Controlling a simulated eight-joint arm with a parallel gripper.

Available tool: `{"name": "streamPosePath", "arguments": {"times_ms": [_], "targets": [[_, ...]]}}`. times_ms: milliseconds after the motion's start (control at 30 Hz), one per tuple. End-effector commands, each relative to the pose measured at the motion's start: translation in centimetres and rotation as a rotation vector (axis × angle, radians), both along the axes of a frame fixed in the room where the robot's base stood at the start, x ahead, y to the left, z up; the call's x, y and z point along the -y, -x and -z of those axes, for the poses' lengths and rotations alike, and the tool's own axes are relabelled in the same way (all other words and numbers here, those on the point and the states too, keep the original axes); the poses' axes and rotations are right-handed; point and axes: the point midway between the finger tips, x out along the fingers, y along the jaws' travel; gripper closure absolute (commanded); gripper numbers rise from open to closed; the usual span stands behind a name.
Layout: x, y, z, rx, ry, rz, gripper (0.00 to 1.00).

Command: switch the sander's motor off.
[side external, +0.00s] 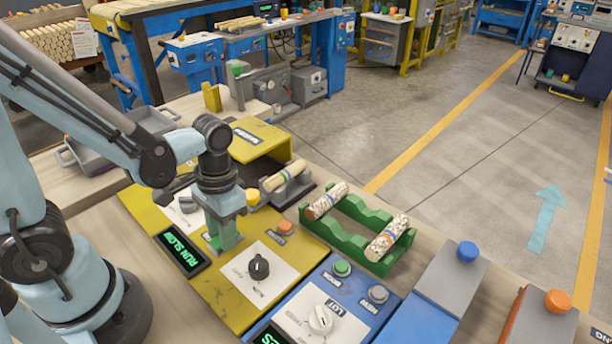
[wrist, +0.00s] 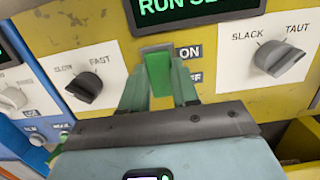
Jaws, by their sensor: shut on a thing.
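The sander's switch (wrist: 158,72) is a green lever in a grey housing on the yellow panel (side external: 205,290). In the wrist view it stands between my gripper's fingers (wrist: 159,88), which are shut on it. "ON" is printed beside its upper end, and a partly hidden "OFF" is lower. The lever's exact tilt is hard to tell. In the side view my gripper (side external: 225,238) points down at the panel and hides the switch. The display (side external: 181,252) reads "RUN SLOW" in green; its lower edge also shows in the wrist view (wrist: 195,8).
A slow/fast knob (side external: 259,266) and a slack/taut knob (wrist: 278,57) flank the switch. An orange button (side external: 285,228) is close by. A blue panel (side external: 335,318) adjoins.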

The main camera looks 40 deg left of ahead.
Motion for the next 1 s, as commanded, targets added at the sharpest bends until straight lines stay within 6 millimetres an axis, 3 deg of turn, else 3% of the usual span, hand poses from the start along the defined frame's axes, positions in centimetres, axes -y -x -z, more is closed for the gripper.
{"name": "streamPosePath", "arguments": {"times_ms": [100, 133, 267, 667, 1000], "targets": [[0.0, 0.0, 0.0, 0.000, 0.000, 0.000, 1.00], [0.0, 0.0, 0.0, 0.000, 0.000, 0.000, 0.66], [0.0, 0.0, 0.0, 0.000, 0.000, 0.000, 0.46], [0.0, 0.0, -0.3, 0.001, 0.000, 0.000, 0.45], [0.0, -0.4, -3.4, 0.001, 0.000, 0.000, 0.45]]}}
